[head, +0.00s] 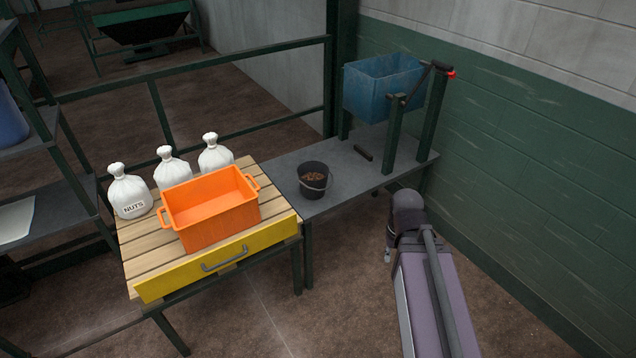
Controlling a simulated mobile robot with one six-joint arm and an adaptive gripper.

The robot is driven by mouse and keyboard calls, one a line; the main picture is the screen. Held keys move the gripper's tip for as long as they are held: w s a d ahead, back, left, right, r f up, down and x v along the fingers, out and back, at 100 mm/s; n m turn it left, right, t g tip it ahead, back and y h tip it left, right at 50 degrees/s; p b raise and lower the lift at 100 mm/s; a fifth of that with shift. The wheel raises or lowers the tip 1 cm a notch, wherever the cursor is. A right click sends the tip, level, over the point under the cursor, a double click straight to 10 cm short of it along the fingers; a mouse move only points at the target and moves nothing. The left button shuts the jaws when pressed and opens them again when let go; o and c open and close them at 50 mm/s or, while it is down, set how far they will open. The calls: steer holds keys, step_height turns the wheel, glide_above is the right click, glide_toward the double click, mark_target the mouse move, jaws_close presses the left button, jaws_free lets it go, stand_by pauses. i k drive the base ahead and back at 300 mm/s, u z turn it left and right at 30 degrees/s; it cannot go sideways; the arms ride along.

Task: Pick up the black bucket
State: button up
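The black bucket (309,190) stands upright on the grey metal table, near its front left corner. It holds small brown pieces, probably nuts, and its thin wire handle hangs down over the front right side. My arm rises from the lower right, its purple link ending in a dark rounded joint to the right of the table. A small grey part of my arm's end (388,252) shows beside that joint, below the table's front edge. It is well apart from the bucket. Its fingers cannot be made out, and nothing is seen held in it.
The grey table (345,182) carries a blue tilting hopper (382,88) on green posts and a small dark bar (363,152). A slatted wooden table to the left holds an orange crate (215,222) and white sacks (128,196). A green wall (540,185) bounds the right.

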mark_target(313, 176)
steer(key=i, duration=0.95)
steer(key=u, duration=0.05)
